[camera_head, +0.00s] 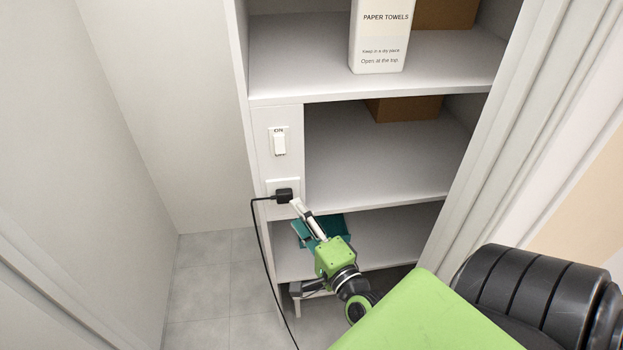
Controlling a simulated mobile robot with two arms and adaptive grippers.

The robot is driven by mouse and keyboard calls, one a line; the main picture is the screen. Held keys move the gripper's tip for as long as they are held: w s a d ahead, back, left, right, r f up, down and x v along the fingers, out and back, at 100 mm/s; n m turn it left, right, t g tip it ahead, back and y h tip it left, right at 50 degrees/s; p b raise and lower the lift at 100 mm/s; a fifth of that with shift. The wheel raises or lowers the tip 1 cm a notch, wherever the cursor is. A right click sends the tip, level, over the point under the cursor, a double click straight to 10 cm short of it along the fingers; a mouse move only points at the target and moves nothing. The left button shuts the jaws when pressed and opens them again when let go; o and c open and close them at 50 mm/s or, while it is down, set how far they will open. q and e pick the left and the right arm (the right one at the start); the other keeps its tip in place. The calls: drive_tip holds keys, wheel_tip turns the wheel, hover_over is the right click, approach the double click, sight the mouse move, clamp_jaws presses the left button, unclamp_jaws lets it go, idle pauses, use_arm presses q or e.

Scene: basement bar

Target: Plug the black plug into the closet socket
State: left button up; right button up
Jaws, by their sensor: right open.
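The black plug (284,195) sits against the white closet socket (272,186) on the narrow panel at the shelf's left side. It covers most of the socket face, and whether it is fully seated cannot be told. Its black cord (262,240) loops left and hangs down to the floor. My right gripper (295,247) is open and empty, just below and right of the plug. Its upper fingertip is close to the plug; contact is unclear. Its lower finger is spread well below. My left gripper is not in view.
A light switch (279,142) marked ON is above the socket. A paper towels package (380,35) and cardboard boxes (403,108) stand on the shelves (385,160). A teal item (303,233) lies on the low shelf behind my gripper. Floor (205,285) at left is clear.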

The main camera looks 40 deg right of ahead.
drive_tip(key=s, duration=0.4)
drive_tip(key=s+a, duration=0.1)
drive_tip(key=s, duration=0.1)
idle(0.5)
drive_tip(key=s+a+f+n+g+y, duration=0.1)
drive_tip(key=s+a+f+n+g, duration=0.2)
drive_tip(key=f, duration=0.8)
drive_tip(key=s+a+f+n+g+y, duration=0.15)
drive_tip(key=f+n, duration=0.25)
drive_tip(key=f, duration=0.7)
drive_tip(key=s+a+f+n+g+y, duration=0.1)
drive_tip(key=s+a+f+n+g, duration=0.25)
drive_tip(key=f, duration=0.85)
drive_tip(key=s+f+n+g, duration=0.4)
drive_tip(key=s+f+n, duration=0.2)
drive_tip(key=s+f, duration=0.3)
drive_tip(key=s+f+n+g, duration=0.4)
drive_tip(key=s+f, duration=0.6)
drive_tip(key=s, duration=0.5)
drive_tip(key=shift+s+f+n+g+h, duration=0.25)
drive_tip(key=shift+n+g+h, duration=0.15)
drive_tip(key=shift+n, duration=0.65)
drive_tip(key=c, duration=0.5)
drive_tip(key=shift+o, duration=0.2)
drive_tip(key=shift+s, duration=0.15)
